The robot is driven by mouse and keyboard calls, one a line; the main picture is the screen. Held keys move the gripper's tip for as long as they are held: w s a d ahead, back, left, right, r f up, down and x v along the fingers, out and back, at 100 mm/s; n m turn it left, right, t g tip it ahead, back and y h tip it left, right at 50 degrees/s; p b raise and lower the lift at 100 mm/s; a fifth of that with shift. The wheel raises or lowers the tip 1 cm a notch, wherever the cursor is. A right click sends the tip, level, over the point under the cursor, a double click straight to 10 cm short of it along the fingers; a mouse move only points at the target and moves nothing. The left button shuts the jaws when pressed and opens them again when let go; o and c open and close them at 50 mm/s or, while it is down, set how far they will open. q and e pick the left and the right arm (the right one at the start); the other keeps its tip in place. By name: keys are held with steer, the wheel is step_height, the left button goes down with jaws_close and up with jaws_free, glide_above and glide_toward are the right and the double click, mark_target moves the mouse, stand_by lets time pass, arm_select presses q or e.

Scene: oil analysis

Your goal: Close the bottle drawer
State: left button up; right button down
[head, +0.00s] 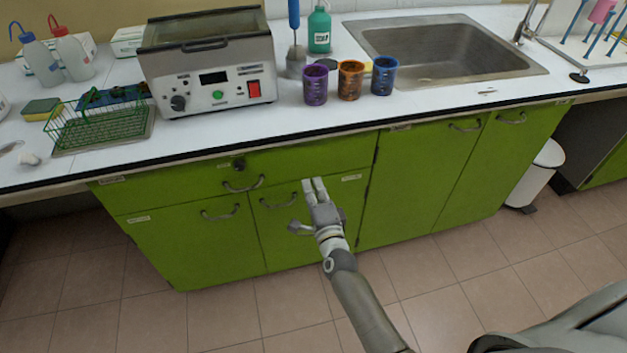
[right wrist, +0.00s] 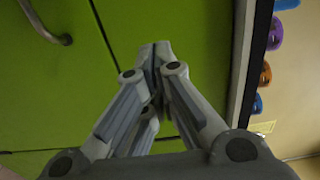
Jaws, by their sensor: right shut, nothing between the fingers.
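The wide green drawer (head: 305,158) is under the worktop, with a grey curved handle (head: 243,184) and a dark round lock. Its front looks about flush with the cabinet; a small gap cannot be ruled out. My right gripper (head: 314,183) is shut and empty, with its fingertips up at the lower part of the drawer front, right of the handle. In the right wrist view the shut fingertips (right wrist: 155,48) are against or just before the green front (right wrist: 190,30); contact cannot be told. My left gripper is not in view.
Green cupboard doors with handles (head: 220,211) are below and right of the drawer. The white worktop (head: 300,122) overhangs above, carrying a bath device (head: 211,70), a green rack (head: 95,128), coloured beakers (head: 350,80) and a sink (head: 445,45). The tiled floor in front is clear.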

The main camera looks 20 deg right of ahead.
steer(key=shift+s, duration=3.7)
steer(key=s+a+f+n+g+y+p, duration=0.15)
steer(key=s+f+n+g, duration=0.4)
steer(key=f, duration=0.85)
steer(key=s+a+f+n+g+y+p, duration=0.1)
steer(key=s+a+f+n+g+y, duration=0.15)
steer(key=s+f+n, duration=0.65)
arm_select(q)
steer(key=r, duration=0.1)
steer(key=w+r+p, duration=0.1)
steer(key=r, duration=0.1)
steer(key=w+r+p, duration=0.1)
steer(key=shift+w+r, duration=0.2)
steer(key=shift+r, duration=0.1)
arm_select(e)
steer(key=s+d+f+n+g, duration=0.2)
steer(key=s+f, duration=0.3)
steer(key=s, duration=0.4)
steer(key=s+d+f+n+g+h, duration=0.1)
steer(key=s+d+f+n+g, duration=0.1)
steer(key=s+f, duration=0.4)
steer(key=s+d+f+n+g+h, duration=0.1)
steer(key=s+d+f+g, duration=0.3)
steer(key=s, duration=1)
step_height(320, 180, down, 2)
steer(key=shift+d+f+n+g, duration=0.1)
steer(key=shift+d+n+g, duration=0.1)
steer(key=shift+n+g, duration=0.5)
